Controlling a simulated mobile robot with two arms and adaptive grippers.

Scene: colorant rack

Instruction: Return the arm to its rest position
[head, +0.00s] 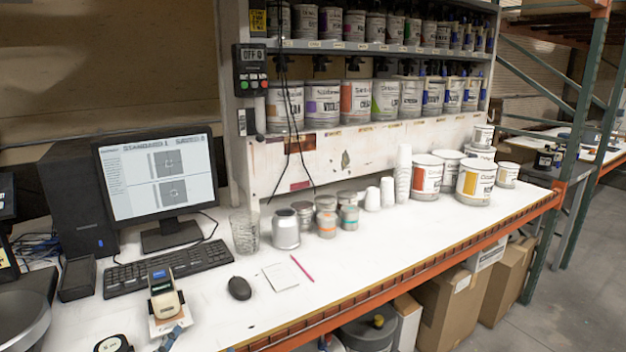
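Neither of my grippers shows in the head view, and no part of either arm can be made out. The white workbench (370,250) fills the middle of the view. The colorant rack (330,152) stands at its back edge, with two shelves of labelled cans (355,100). No gripper is seen touching the bench, the rack or the cans.
A monitor (158,178), keyboard (170,268), mouse (239,288) and small label device (164,298) occupy the left. Small tins (326,222), stacked cups (403,175) and large cans (475,182) stand along the back. The bench's front middle is mostly clear.

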